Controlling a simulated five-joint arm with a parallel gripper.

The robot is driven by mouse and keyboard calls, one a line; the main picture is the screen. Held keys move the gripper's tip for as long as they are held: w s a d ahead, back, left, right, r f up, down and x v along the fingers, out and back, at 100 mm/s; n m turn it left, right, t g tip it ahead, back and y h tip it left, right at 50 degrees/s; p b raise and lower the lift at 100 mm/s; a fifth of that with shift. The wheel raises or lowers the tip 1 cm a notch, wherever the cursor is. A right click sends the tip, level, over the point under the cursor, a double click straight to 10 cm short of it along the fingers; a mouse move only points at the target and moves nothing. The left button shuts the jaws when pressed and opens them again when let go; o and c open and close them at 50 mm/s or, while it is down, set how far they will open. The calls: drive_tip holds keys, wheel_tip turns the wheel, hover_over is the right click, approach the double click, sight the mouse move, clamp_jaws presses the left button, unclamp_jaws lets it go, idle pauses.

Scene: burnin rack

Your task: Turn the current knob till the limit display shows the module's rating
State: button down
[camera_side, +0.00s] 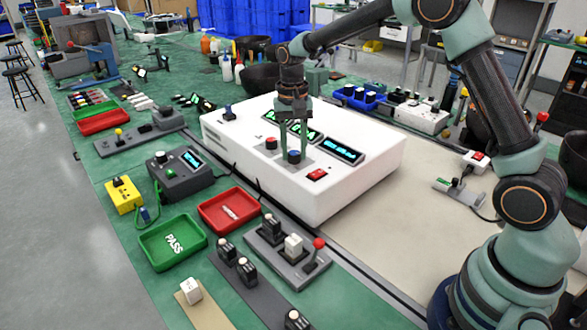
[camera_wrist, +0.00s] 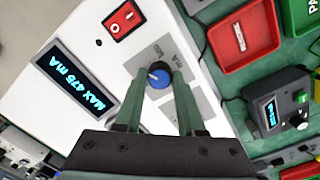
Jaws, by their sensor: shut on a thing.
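A red-capped knob (camera_side: 271,143) stands left of the blue one, close to my fingers. A red rocker switch (camera_side: 317,174) is near the front edge. A red tray (camera_side: 228,210) and a green PASS tray (camera_side: 173,243) lie in front. Another white block (camera_side: 191,290) is at front left.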

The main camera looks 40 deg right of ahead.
drive_tip(key=n, duration=0.4)
drive_tip(key=shift+w+a+n, duration=0.1)
drive_tip(key=shift+n, duration=0.2)
drive_tip(key=n, duration=0.4)
drive_tip(key=shift+r+t, duration=0.1)
drive_tip(key=shift+t, duration=0.2)
drive_tip(key=n, duration=0.5)
drive_tip(key=shift+n, duration=1.9)
drive_tip(key=c, duration=0.5)
unclamp_jaws()
